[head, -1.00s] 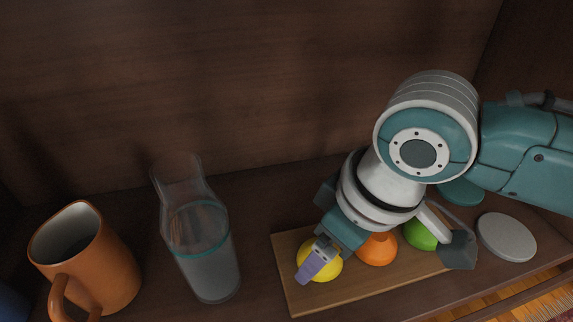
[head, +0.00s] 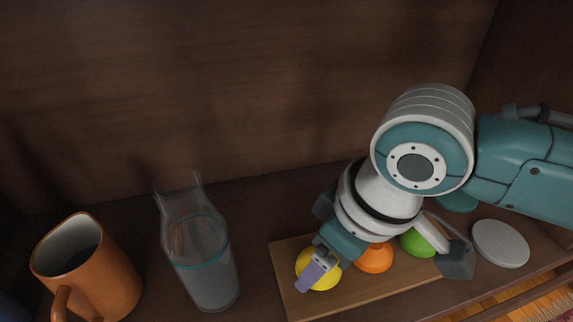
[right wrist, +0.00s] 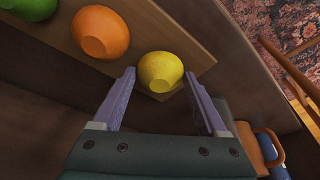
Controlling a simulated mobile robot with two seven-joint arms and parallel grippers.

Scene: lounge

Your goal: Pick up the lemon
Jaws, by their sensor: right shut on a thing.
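The yellow lemon (head: 326,273) is at the left end of a wooden board (head: 292,297) in the head view. In the right wrist view the lemon (right wrist: 161,71) lies between the two purple fingertips. My right gripper (right wrist: 161,80) is shut on it, one finger on each side. In the head view my right gripper (head: 318,270) comes down from above, and its near finger covers part of the lemon. I cannot see a gap between the lemon and the board. My left gripper is not in view.
An orange fruit (head: 375,258) and a green fruit (head: 417,244) sit on the board right of the lemon. A glass carafe (head: 207,265) and an orange mug (head: 112,275) stand to the left. A grey disc (head: 500,244) lies at right. A wooden wall (head: 250,90) closes the back.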

